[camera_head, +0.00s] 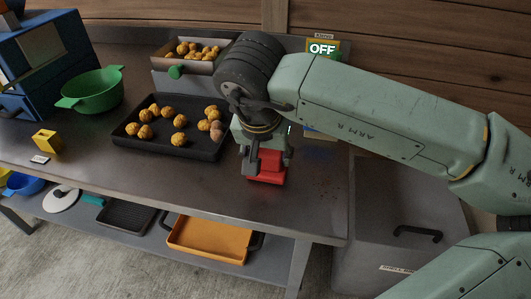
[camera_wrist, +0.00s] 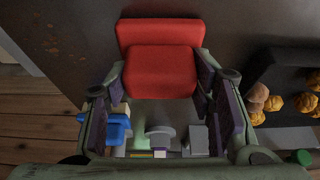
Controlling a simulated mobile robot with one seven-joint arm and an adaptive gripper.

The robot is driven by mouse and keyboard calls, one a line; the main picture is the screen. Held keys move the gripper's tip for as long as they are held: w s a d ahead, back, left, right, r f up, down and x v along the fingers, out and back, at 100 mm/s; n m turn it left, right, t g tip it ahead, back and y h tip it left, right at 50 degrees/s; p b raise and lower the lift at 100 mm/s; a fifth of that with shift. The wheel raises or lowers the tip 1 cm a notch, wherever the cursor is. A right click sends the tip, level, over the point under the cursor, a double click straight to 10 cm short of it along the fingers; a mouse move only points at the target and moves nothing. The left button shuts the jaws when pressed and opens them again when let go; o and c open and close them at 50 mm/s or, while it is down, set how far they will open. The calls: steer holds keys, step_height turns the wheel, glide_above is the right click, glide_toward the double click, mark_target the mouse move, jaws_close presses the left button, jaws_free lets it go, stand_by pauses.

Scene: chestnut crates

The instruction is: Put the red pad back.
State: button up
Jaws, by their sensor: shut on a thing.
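The red pad (camera_head: 267,169) is at the right part of the dark metal table, near its front edge. My gripper (camera_head: 264,158) is above it, pointing down, with its fingers at the pad's two sides. In the wrist view the red pad (camera_wrist: 160,72) shows as a thick block with a wider red part behind it. My gripper (camera_wrist: 160,88) is shut on the block there. Whether the pad touches the table or hangs just above it, I cannot tell.
A black tray (camera_head: 140,149) of chestnuts lies left of my gripper. A chestnut bin (camera_head: 166,64) and an OFF sign (camera_head: 322,48) stand behind. A green bowl (camera_head: 93,104) and yellow block (camera_head: 46,142) are left. The table's front right is clear.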

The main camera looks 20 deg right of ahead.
steer(key=shift+f, duration=0.2)
steer(key=o, duration=1.1)
steer(key=shift+r, duration=0.2)
steer(key=shift+r, duration=0.2)
steer(key=v, duration=1.1)
steer(key=shift+a+r, duration=0.15)
steer(key=shift+r, duration=0.15)
steer(key=shift+s, duration=0.1)
